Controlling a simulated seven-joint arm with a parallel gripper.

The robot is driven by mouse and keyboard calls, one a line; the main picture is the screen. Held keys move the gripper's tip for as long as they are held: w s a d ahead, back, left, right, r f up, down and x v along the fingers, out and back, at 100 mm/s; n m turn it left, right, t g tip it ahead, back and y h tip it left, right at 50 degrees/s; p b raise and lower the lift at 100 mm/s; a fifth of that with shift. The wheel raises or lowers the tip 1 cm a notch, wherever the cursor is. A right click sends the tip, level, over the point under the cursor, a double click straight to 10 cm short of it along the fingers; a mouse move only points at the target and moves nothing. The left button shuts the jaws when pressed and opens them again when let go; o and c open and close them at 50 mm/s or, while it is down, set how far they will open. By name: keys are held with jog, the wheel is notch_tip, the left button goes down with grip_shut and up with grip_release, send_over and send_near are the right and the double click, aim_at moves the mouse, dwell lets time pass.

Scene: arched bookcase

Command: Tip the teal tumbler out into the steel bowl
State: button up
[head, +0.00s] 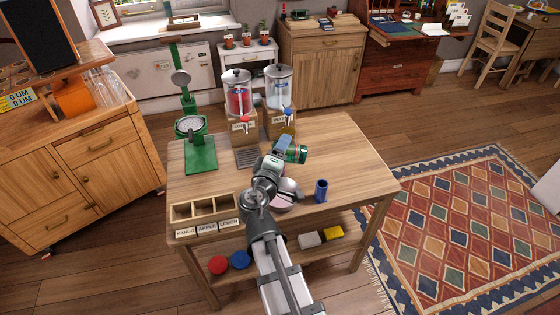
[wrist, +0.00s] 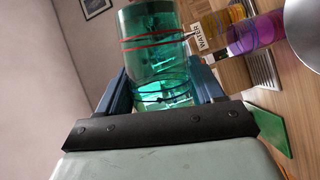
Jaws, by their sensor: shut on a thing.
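The teal tumbler (head: 297,154), see-through with red bands, is held above the table and looks tilted in the head view. My gripper (head: 284,146) is shut around it. In the wrist view the tumbler (wrist: 150,42) sits between the blue fingers of my gripper (wrist: 162,88). The steel bowl (head: 287,194) stands on the table below and in front of the tumbler. My arm hides its left part. The bowl's inside is hard to make out, and I cannot tell what the tumbler holds.
A blue cup (head: 321,190) stands right of the bowl. A labelled wooden tray (head: 203,206) is at the front left. The table's right end (head: 360,165) is clear.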

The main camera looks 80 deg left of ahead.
jog(key=m, duration=0.1)
jog(key=w+m+h, duration=0.1)
jog(key=m, duration=0.1)
jog(key=shift+d+r, duration=0.15)
jog(key=shift+r, duration=0.2)
jog(key=m, duration=0.1)
jog(key=w+f+m+h, duration=0.1)
jog(key=m, duration=0.1)
jog(key=shift+d+g, duration=0.2)
jog(key=shift+g, duration=0.1)
notch_tip(320, 180, down, 6)
jog(key=d+m+h, duration=0.2)
jog(key=m, duration=0.9)
jog(key=shift+f, duration=0.2)
jog(key=shift+a, duration=0.1)
jog(key=shift+w, duration=0.15)
